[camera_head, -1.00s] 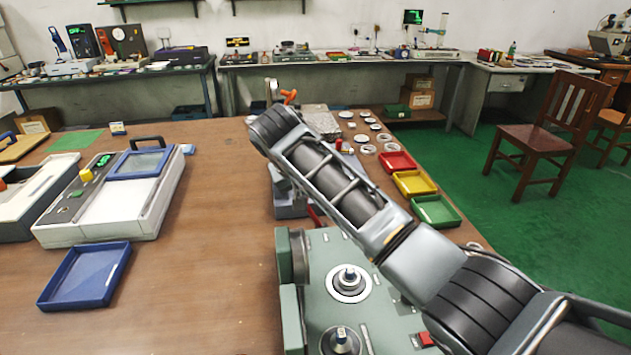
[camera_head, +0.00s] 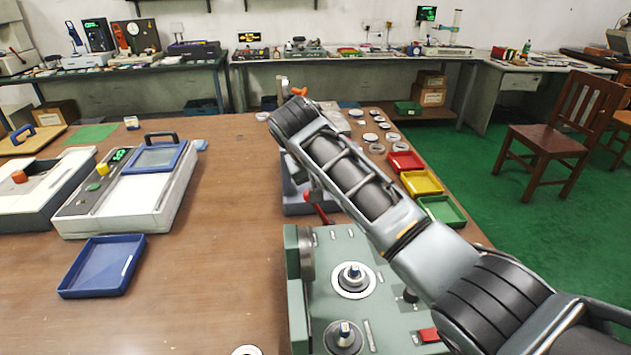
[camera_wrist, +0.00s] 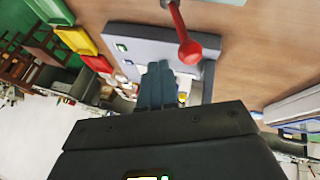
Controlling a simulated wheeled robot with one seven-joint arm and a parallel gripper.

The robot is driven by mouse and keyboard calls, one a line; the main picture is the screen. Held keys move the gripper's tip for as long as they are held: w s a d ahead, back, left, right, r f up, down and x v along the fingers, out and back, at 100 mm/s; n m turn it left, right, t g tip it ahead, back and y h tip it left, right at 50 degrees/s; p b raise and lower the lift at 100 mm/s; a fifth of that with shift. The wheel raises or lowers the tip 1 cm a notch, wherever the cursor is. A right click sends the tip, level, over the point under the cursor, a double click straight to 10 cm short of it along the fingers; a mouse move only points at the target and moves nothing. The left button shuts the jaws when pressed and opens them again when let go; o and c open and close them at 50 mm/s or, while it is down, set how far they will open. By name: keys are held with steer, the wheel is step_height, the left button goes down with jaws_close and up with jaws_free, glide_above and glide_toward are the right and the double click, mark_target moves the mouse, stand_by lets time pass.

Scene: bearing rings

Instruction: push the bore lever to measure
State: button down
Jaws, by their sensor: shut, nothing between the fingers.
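The bore lever has a red ball knob (camera_wrist: 190,50) on a thin red shaft, at the top of the wrist view, beside a grey gauge body (camera_wrist: 150,42). In the head view, the red lever (camera_head: 311,196) shows partly past my arm, on the grey gauge (camera_head: 297,204) behind the green machine. My gripper (camera_wrist: 160,70) is shut and empty in the wrist view. Its fingertips appear over the grey body, left of and below the knob, with a visible gap in the picture; the depth between them is unclear. In the head view, my arm hides the gripper and part of the gauge.
The green machine (camera_head: 315,262) with two spindles stands in front. Red (camera_head: 405,161), yellow (camera_head: 421,183) and green (camera_head: 441,211) trays and several rings lie right of my arm. A blue tray (camera_head: 101,268) and white instrument (camera_head: 128,195) stand left. Brown table between is mostly clear.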

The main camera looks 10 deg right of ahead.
steer(key=b+v, duration=0.1)
steer(key=v, duration=0.9)
steer(key=shift+d+r+b, duration=0.25)
steer(key=shift+r+b, duration=0.05)
steer(key=shift+b, duration=0.1)
stand_by(0.7)
